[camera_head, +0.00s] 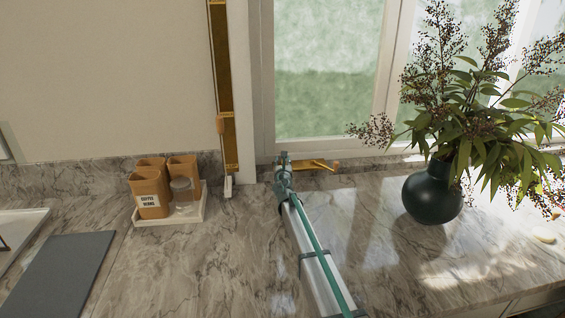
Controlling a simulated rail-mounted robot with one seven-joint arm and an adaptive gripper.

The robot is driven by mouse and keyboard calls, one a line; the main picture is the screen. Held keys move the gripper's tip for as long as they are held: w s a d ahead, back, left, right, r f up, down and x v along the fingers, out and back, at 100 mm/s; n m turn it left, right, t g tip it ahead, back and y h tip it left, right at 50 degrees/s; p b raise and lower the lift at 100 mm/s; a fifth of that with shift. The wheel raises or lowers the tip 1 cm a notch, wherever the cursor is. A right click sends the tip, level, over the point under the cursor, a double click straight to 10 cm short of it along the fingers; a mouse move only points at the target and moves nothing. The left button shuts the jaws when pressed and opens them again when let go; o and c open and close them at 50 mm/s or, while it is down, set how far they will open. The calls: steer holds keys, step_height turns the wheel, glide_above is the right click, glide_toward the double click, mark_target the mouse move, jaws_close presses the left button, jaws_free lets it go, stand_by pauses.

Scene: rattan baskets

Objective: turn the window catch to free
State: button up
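A brass-coloured lever with a wooden-looking knob at its right end, which looks like the window catch (316,165), sits low at the foot of the window frame (262,85). It lies roughly level, pointing right. My gripper (283,157) is at the left end of this lever, at the tip of my arm, which reaches up from the bottom of the head view. The gripper is small here, and I cannot tell whether its fingers are open or touch the lever. The lever's left end is partly hidden behind the gripper.
A dark round vase (432,194) with leafy branches stands to the right. A white tray (158,221) with brown canisters and a glass jar stands to the left, near a dark grey board (62,275). A brass strip (229,150) runs up the wall. Marble counter between is clear.

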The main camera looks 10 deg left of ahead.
jaws_close()
steer(key=shift+f+b, duration=0.1)
steer(key=shift+b, duration=0.35)
steer(key=shift+f+n+y+b, duration=0.2)
steer(key=shift+n+y+b, duration=0.3)
steer(key=shift+b, duration=1.2)
steer(key=shift+r+n+y+b, duration=0.3)
steer(key=shift+y+b, duration=0.4)
